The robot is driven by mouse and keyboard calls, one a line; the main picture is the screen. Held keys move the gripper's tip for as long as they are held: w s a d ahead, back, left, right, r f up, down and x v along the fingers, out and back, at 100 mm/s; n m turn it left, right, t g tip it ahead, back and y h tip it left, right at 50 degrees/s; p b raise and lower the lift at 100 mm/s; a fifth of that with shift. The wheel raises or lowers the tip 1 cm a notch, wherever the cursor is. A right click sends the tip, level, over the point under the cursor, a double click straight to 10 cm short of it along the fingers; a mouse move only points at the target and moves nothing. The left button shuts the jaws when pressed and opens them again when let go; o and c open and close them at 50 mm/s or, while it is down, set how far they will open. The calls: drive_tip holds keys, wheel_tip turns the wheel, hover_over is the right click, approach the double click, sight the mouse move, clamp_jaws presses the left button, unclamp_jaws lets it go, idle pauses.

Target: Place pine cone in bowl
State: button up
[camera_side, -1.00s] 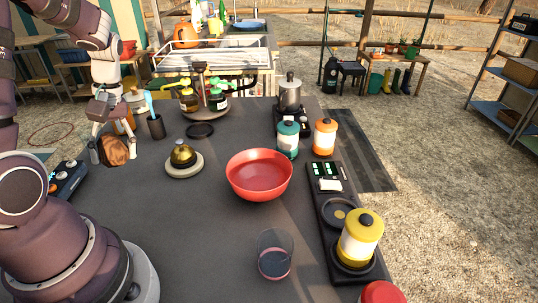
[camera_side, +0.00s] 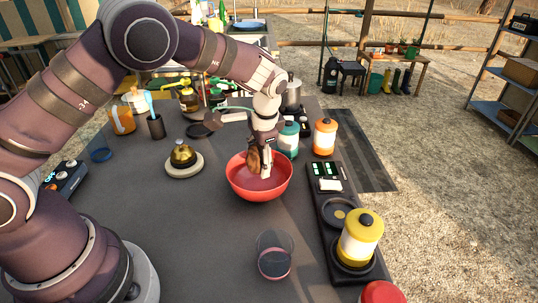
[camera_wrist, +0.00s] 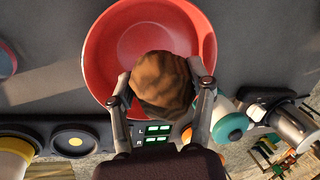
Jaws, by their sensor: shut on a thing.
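The brown pine cone (camera_side: 254,161) is held between the fingers of my gripper (camera_side: 262,165), over the red bowl (camera_side: 258,190). In the wrist view the pine cone (camera_wrist: 163,84) sits between both fingertips of my gripper (camera_wrist: 163,90), with the red bowl (camera_wrist: 100,58) behind it. The cone covers part of the bowl's near side there. In the side view the cone's lower end is around rim height. I cannot tell whether it touches the bowl. The visible bowl floor is empty.
A clear glass (camera_side: 274,256) stands in front of the bowl. A teal-lidded jar (camera_side: 288,139) and an orange jar (camera_side: 325,137) stand behind right. A black scale panel with a yellow jar (camera_side: 360,238) is at right. A brass bell (camera_side: 183,155) is left.

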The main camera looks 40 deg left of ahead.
sight(259, 187)
drive_tip(key=x, duration=0.2)
drive_tip(key=d+x, duration=0.1)
drive_tip(key=x, duration=0.1)
drive_tip(key=shift+s+a+f, duration=0.1)
drive_tip(key=shift+s+f, duration=0.05)
drive_tip(key=shift+f, duration=0.3)
drive_tip(key=shift+f, duration=0.1)
drive_tip(key=o, duration=0.7)
drive_tip(key=w+v, duration=0.1)
drive_tip(key=v, duration=1.1)
drive_tip(key=s+a+r+n+t+h, duration=0.2)
drive_tip(key=s+r, duration=0.7)
drive_tip(key=s, duration=0.1)
drive_tip(key=s+n+t, duration=0.1)
drive_tip(key=s+t, duration=0.1)
drive_tip(key=s, duration=0.5)
drive_tip(key=shift+s+a+f+n+t+h, duration=0.15)
drive_tip(key=shift+a+f+n+t+h, duration=0.15)
drive_tip(key=shift+a+f+t, duration=0.1)
